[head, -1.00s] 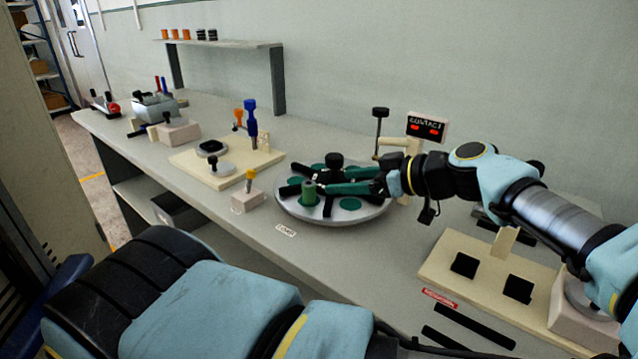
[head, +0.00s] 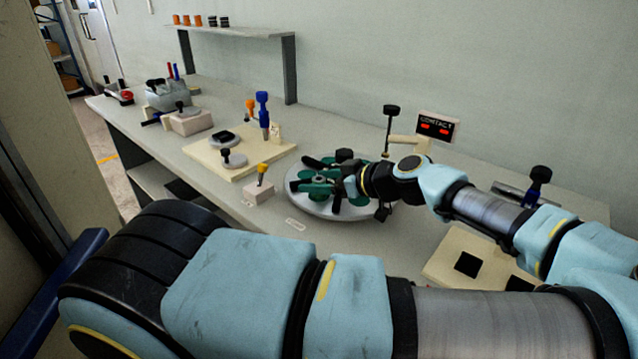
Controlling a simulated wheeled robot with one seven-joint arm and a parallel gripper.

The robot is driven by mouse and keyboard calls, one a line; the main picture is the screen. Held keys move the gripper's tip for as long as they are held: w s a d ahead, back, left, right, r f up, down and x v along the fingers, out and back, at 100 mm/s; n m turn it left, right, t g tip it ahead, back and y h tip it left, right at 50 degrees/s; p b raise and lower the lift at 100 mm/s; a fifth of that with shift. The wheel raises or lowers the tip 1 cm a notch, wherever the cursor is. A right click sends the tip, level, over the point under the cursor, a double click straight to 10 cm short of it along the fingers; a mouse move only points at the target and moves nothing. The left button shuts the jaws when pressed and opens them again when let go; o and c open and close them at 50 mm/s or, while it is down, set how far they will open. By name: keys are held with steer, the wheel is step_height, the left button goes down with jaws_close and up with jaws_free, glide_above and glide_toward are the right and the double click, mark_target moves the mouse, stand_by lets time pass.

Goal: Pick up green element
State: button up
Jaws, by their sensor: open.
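The green element (head: 320,187) is a small upright piece on the round grey turntable (head: 300,206) on the bench. The fingers look open and partly cover the element. I cannot tell whether they touch it. My wrist hides the right part of the turntable.
A small block with a yellow-handled tool (head: 262,174) stands left of the turntable. Behind it is a cream board (head: 222,172) with a blue tool (head: 263,112). A post with a black knob (head: 391,109) and a red-lit display (head: 437,127) stand behind my wrist.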

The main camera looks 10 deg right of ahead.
jaws_close()
stand_by(0.6)
